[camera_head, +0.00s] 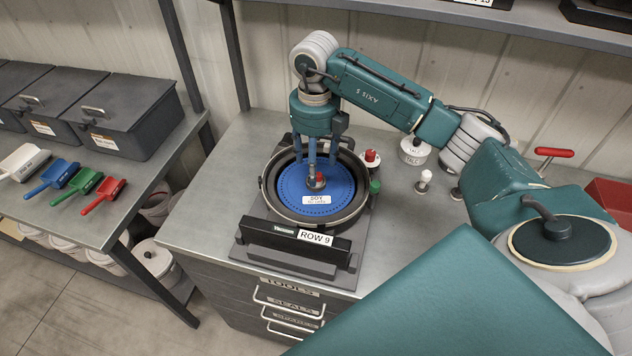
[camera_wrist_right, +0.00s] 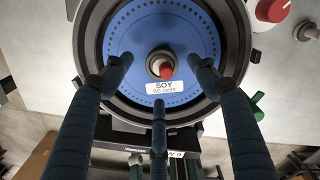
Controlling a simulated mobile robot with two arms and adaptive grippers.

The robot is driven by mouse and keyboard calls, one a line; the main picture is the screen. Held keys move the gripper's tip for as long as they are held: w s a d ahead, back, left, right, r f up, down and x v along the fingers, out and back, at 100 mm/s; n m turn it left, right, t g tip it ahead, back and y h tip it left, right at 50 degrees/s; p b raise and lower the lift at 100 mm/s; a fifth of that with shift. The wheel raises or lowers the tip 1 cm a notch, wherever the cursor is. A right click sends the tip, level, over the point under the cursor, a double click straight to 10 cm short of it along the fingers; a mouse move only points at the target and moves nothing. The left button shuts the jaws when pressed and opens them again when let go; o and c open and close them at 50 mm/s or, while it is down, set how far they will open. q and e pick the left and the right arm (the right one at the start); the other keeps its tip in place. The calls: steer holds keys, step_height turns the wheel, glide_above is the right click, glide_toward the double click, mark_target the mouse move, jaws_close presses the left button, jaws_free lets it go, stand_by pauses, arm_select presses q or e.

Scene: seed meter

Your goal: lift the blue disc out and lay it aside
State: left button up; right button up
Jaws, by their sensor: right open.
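The blue disc (camera_head: 342,193) lies in the round dark housing (camera_head: 268,198) of the seed meter on the bench. It carries a white SOY label and a ring of small holes; a red-tipped hub (camera_head: 320,179) stands at its centre. In the wrist view the disc (camera_wrist_right: 125,45) fills the upper middle, with the hub (camera_wrist_right: 162,68). My right gripper (camera_head: 316,170) points down over the disc around the hub, its blue fingers spread and empty. In the wrist view the open fingers (camera_wrist_right: 158,85) frame the hub; whether they touch the disc is unclear. My left gripper is not in view.
A ROW 9 plate (camera_head: 317,239) fronts the meter. Right of it stand a red-topped knob (camera_head: 372,156), a green knob (camera_head: 375,186) and a white TALC tub (camera_head: 414,152). Bare bench (camera_head: 215,205) lies left. Coloured scoops (camera_head: 104,193) and grey bins (camera_head: 125,115) occupy the left table.

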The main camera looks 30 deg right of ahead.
steer(key=f, duration=0.1)
steer(key=f+p, duration=0.1)
steer(key=f, duration=0.1)
steer(key=f+p, duration=0.1)
steer(key=shift+s+f, duration=0.2)
steer(key=shift+s, duration=0.05)
steer(key=shift+w+f, duration=0.1)
steer(key=shift+f, duration=0.15)
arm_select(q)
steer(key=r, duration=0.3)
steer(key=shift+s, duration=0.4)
arm_select(e)
steer(key=c, duration=1.2)
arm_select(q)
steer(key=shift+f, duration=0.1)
arm_select(e)
steer(key=shift+d+r, duration=0.1)
steer(key=shift+r, duration=0.4)
arm_select(q)
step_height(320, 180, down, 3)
steer(key=b, duration=0.2)
steer(key=shift+b, duration=0.35)
arm_select(e)
step_height(320, 180, up, 19)
steer(key=shift+r, duration=0.1)
